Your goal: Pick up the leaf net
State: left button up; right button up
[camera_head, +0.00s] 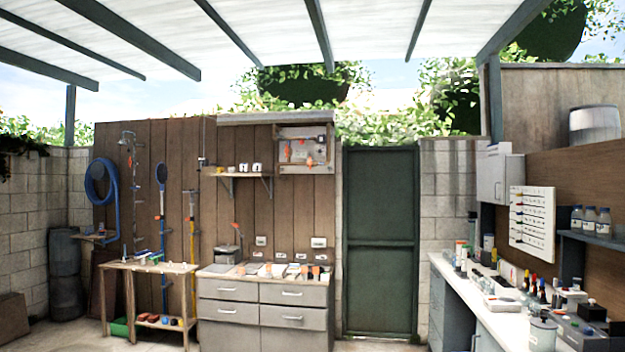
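A long blue pole (163,245) with a rounded blue-rimmed head (161,173) stands upright against the brown plank wall, left of centre. It looks like the leaf net, but it is too small to be sure. Its lower part is partly hidden behind a small wooden table. A yellow pole (192,235) with a darker head stands just to its right. Neither of my grippers shows in the head view.
The small wooden table (150,267) and a grey drawer cabinet (262,318) stand before the plank wall. A blue hose (112,190) hangs at left. A dark green door (380,245) is right of centre. A cluttered white counter (475,295) runs along the right.

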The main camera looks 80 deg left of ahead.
aim_at(162, 173)
jog(key=u, duration=3.65)
